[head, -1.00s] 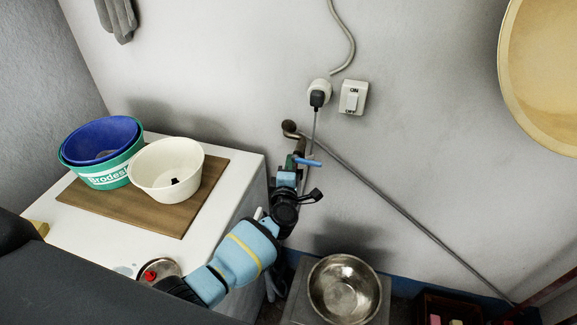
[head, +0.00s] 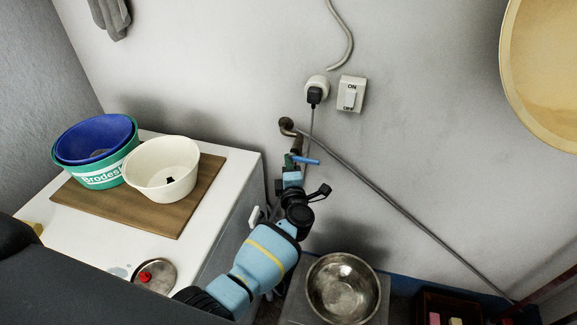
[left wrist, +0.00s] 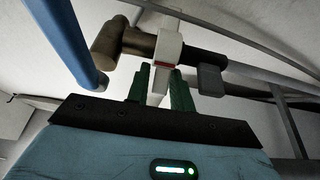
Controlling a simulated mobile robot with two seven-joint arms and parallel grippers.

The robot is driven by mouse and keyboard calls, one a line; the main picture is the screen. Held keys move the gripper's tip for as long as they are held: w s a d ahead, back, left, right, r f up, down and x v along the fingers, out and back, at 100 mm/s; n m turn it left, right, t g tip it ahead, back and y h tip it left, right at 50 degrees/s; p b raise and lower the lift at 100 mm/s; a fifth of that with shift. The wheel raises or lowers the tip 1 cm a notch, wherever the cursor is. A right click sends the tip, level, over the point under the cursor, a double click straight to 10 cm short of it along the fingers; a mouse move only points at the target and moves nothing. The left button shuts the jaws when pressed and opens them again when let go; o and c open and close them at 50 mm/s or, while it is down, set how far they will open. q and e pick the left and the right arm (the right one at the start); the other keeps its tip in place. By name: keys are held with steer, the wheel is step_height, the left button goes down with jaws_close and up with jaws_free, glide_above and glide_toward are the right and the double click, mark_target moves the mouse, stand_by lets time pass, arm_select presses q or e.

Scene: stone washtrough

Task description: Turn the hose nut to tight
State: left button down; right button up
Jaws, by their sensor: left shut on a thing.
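A brass tap (head: 287,125) sticks out from the wall and also shows in the left wrist view (left wrist: 124,46). Its blue lever (head: 308,160) is at the left of the wrist view (left wrist: 68,40). A pale hose nut (left wrist: 167,46) with a red mark sits at the tap's outlet, in line with a dark hose piece (left wrist: 212,62). My left gripper (head: 293,166) is at the tap, with its green fingers (left wrist: 160,84) shut on the nut's pale tab. In the head view the gripper hides the nut. My right gripper is not in view.
A white counter (head: 95,245) at left holds a wooden board with a cream bowl (head: 160,178) and stacked blue and green basins (head: 83,172). A steel bowl (head: 342,288) stands below the tap. A plugged socket (head: 316,86) and switch (head: 351,94) are above.

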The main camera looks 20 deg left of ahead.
arm_select(q)
steer(key=shift+f, duration=0.25)
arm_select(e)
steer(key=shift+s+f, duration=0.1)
arm_select(q)
steer(key=c, duration=1.4)
jaws_free()
steer(key=shift+r, duration=0.1)
steer(key=shift+a+r, duration=0.1)
steer(key=shift+w+a+r+m+t+h+p, duration=0.15)
steer(key=shift+m+t+h+p, duration=0.15)
steer(key=shift+m+h, duration=0.35)
steer(key=shift+w+a+f+m+t+h+b, duration=0.1)
steer(key=shift+w+a+m+t+h+b, duration=0.1)
steer(key=shift+m+h, duration=0.85)
steer(key=shift+w+a+f+m+t+h+b, duration=0.2)
steer(key=shift+m+h, duration=0.3)
steer(key=shift+h, duration=0.95)
steer(key=shift+w+a+r+m+h+b, duration=0.15)
steer(key=shift+m+h+b, duration=0.1)
steer(key=shift+m+h, duration=0.8)
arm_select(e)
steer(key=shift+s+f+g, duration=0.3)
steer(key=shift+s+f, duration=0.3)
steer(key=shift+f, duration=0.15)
arm_select(q)
steer(key=shift+n+h, duration=0.25)
steer(key=shift+h, duration=0.15)
